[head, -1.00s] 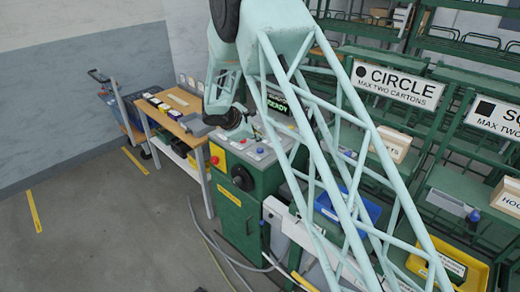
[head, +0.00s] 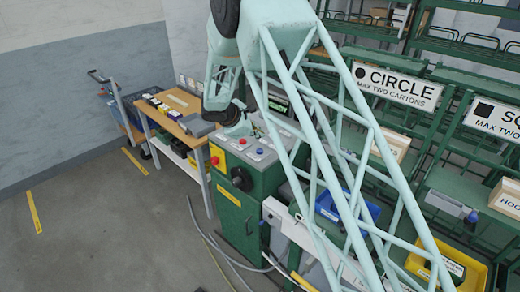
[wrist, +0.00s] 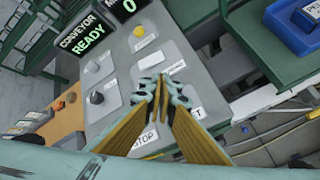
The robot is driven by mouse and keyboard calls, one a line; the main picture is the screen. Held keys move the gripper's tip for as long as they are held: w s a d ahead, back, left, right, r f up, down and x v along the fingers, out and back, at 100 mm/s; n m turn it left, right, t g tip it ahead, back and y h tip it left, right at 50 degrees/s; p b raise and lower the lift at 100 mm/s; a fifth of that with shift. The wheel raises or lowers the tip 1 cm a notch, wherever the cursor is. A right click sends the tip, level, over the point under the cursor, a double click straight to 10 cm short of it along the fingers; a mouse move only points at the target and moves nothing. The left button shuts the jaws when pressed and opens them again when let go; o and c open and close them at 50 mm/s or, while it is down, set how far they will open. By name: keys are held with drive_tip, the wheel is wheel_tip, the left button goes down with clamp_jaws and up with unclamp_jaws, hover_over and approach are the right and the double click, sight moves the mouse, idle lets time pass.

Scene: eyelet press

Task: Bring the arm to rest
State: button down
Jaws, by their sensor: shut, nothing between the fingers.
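My gripper (wrist: 160,92) shows in the wrist view with its two fingers together and nothing between them. It is over the control panel (wrist: 112,103), with the STOP and other labels partly hidden behind the fingers. Whether the tips touch the panel I cannot tell. In the head view my arm reaches over the green press cabinet (head: 240,212), with its wrist bent down above the panel top; the fingertips are not clear there.
The conveyor display (wrist: 82,42) reads READY. A yellow button (wrist: 139,31) and grey knobs are on the panel. A wooden workbench (head: 160,117) stands left of the cabinet. Green racks with a CIRCLE sign (head: 397,86) stand right. The floor at left is clear.

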drive_tip(key=s+d+r+m+g+b, duration=0.1)
drive_tip(key=s+d+r+m, duration=0.2)
drive_tip(key=s+d+r, duration=0.3)
drive_tip(key=s+d+r+m+g+b, duration=0.15)
drive_tip(key=s+d+r, duration=0.25)
drive_tip(key=d+r, duration=0.45)
drive_tip(key=s+d+r+m+b, duration=0.1)
drive_tip(key=s+d+r+m, duration=0.1)
drive_tip(key=s+d+r, duration=0.3)
drive_tip(key=s+d+r+m, duration=0.2)
drive_tip(key=s, duration=0.5)
drive_tip(key=s+d+r+m+b, duration=0.1)
drive_tip(key=s+d+r+m, duration=0.1)
drive_tip(key=s+d+r, duration=0.3)
drive_tip(key=s+d+r+m+g+y+b, duration=0.1)
drive_tip(key=s+d+m, duration=0.1)
drive_tip(key=s, duration=0.9)
drive_tip(key=s+d+m+g+y+b, duration=0.1)
drive_tip(key=s+d+m, duration=0.15)
drive_tip(key=s, duration=0.85)
drive_tip(key=s+a+f+m+y+b, duration=0.1)
drive_tip(key=s+f+m, duration=0.1)
drive_tip(key=s, duration=0.8)
drive_tip(key=s+a+f+m+y+b, duration=0.1)
drive_tip(key=s+a+f+m+y, duration=0.1)
drive_tip(key=s, duration=0.9)
drive_tip(key=shift+m+t, duration=0.45)
drive_tip(key=shift+m, duration=0.15)
